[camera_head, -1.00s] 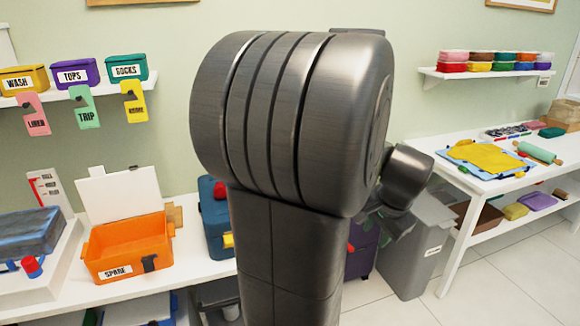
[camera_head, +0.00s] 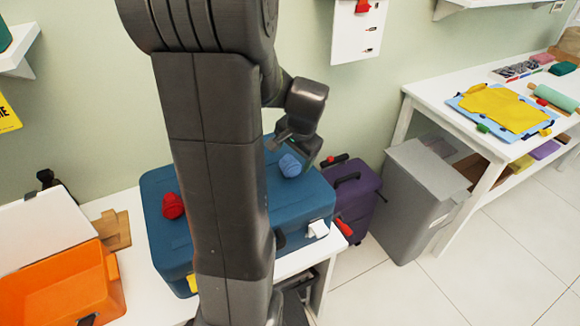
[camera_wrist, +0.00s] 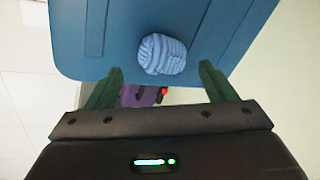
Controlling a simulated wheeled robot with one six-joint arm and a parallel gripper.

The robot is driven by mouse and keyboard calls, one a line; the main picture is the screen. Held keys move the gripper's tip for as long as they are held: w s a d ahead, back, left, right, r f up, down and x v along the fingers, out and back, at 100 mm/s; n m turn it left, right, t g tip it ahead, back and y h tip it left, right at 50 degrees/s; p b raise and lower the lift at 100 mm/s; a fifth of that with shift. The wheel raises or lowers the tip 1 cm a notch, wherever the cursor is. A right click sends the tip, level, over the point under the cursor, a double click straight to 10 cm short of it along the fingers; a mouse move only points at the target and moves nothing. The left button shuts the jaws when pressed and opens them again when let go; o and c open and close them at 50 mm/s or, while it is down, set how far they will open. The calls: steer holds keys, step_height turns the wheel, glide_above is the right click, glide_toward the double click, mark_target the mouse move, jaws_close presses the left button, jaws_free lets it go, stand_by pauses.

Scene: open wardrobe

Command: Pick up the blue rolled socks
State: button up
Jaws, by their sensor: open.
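The blue rolled socks (camera_head: 290,165) are a ribbed light-blue ball on top of the closed blue suitcase (camera_head: 158,232), near its right side. The socks also show in the wrist view (camera_wrist: 162,54), just beyond and between the fingertips. My gripper (camera_wrist: 160,75) is open and empty, its green fingers apart. In the head view my gripper (camera_head: 318,158) is close to the socks, above the suitcase's right end; my arm hides the suitcase's middle.
A red rolled item (camera_head: 173,206) lies on the suitcase's left part. An orange bin (camera_head: 60,290) stands on the left of the bench. A purple suitcase (camera_head: 358,200) and a grey bin (camera_head: 415,200) stand on the floor to the right. A white table (camera_head: 430,95) is farther right.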

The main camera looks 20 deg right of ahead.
mark_target(291, 161)
steer(key=shift+w+f, duration=0.35)
steer(key=shift+w, duration=0.35)
steer(key=shift+p+x, duration=0.3)
steer(key=shift+x, duration=2.1)
steer(key=shift+s+d, duration=0.15)
steer(key=shift+d, duration=0.05)
steer(key=c, duration=0.7)
